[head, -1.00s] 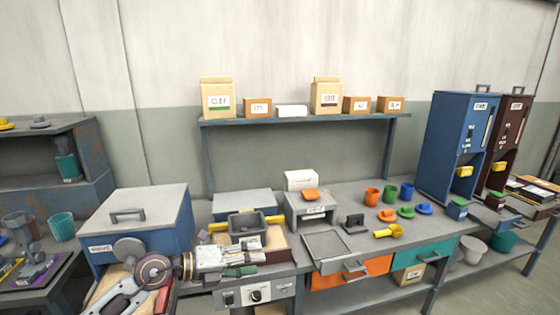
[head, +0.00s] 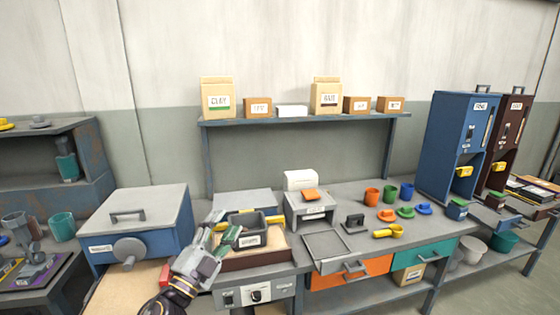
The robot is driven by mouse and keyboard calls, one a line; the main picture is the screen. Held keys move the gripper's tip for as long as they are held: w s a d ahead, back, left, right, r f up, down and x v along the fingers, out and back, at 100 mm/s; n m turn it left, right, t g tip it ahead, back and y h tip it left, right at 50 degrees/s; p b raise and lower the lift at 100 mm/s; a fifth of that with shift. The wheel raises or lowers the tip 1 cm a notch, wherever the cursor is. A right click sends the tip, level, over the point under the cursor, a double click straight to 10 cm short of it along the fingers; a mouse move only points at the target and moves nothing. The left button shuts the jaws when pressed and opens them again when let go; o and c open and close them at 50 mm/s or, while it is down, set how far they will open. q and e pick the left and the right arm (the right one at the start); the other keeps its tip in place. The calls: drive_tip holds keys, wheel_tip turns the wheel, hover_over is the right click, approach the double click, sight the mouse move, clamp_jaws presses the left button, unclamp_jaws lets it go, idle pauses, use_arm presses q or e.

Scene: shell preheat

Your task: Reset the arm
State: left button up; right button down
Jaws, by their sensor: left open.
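My left gripper (head: 222,236) is in the head view at the lower left of centre, with its arm coming in from the bottom. It is open, and its fingers are at the left side of a dark grey rectangular pan (head: 270,221). I cannot tell whether the fingers touch the pan. My right gripper is not in view.
A blue box with a grey lid (head: 165,205) stands to the left. A control panel with a knob (head: 256,294) is below the pan. An empty grey tray (head: 326,245), cups (head: 372,195) and a yellow scoop (head: 389,232) lie to the right. Blue and dark dispensers (head: 452,150) stand far right.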

use_arm(q)
drive_tip(key=s+a+f+n+g+y, duration=0.2)
drive_tip(key=a+f+n+g+y, duration=0.1)
drive_tip(key=a+f+n+y, duration=0.5)
drive_tip(key=s+a+f+n+g+y, duration=0.35)
drive_tip(key=f+n, duration=0.25)
drive_tip(key=f, duration=0.4)
drive_tip(key=s+d+f+n+g+h, duration=0.1)
drive_tip(key=s+d+f+g+h, duration=0.25)
drive_tip(key=s+f+g, duration=1)
drive_tip(key=s+a+f+t+y, duration=0.1)
drive_tip(key=s+f, duration=0.2)
drive_tip(key=f, duration=1.3)
drive_tip(key=s+a+f+t, duration=0.1)
drive_tip(key=s+f, duration=0.2)
drive_tip(key=f, duration=1.4)
drive_tip(key=s+a+f, duration=0.4)
drive_tip(key=s+f, duration=0.6)
drive_tip(key=s+a+f+g+y+p, duration=0.1)
drive_tip(key=s+a+f, duration=0.3)
drive_tip(key=s+f, duration=0.5)
drive_tip(key=s, duration=0.2)
drive_tip(key=shift+s+a+f, duration=0.15)
drive_tip(key=shift+s+f, duration=0.15)
drive_tip(key=shift+f, duration=0.1)
